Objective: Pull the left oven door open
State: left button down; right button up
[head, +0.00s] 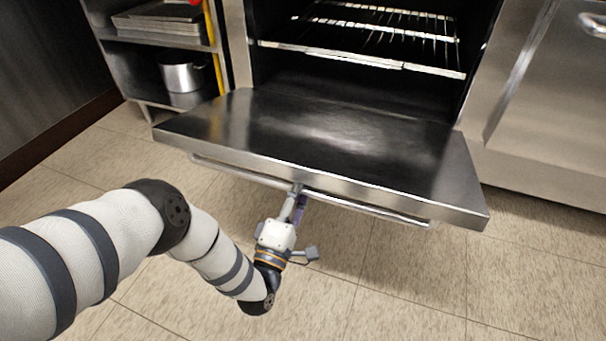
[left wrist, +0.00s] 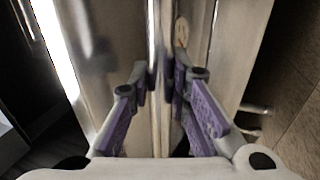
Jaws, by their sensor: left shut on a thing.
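The left oven door (head: 330,148) is hinged down and lies about level in the head view, with the dark oven cavity (head: 350,95) open behind it. Its bar handle (head: 370,209) runs along the front edge. My left gripper (head: 299,192) reaches the handle near its middle from below and in front. In the left wrist view the purple-padded fingers (left wrist: 168,85) are closed around the handle bar (left wrist: 157,60). The exact finger contact is partly hidden in the head view. My right gripper is not in view.
Wire racks (head: 370,30) sit inside the oven. A steel shelf unit at the left holds trays (head: 160,20) and a pot (head: 182,76). A closed steel front with a handle (head: 592,25) is at the right. The tiled floor (head: 420,285) before the door is clear.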

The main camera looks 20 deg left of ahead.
pick_arm(q)
jog(key=shift+w+f+t+b, duration=0.1)
jog(key=shift+f+t+b, duration=0.45)
jog(key=shift+f+b, duration=0.7)
jog(key=shift+w+f+t+b, duration=0.1)
jog(key=shift+f+t+b, duration=0.45)
jog(key=shift+f+b, duration=0.65)
jog(key=shift+f, duration=0.1)
jog(key=c, duration=1.5)
grip_release()
jog(key=shift+f, duration=0.1)
jog(key=shift+f, duration=0.1)
jog(key=v, duration=1.2)
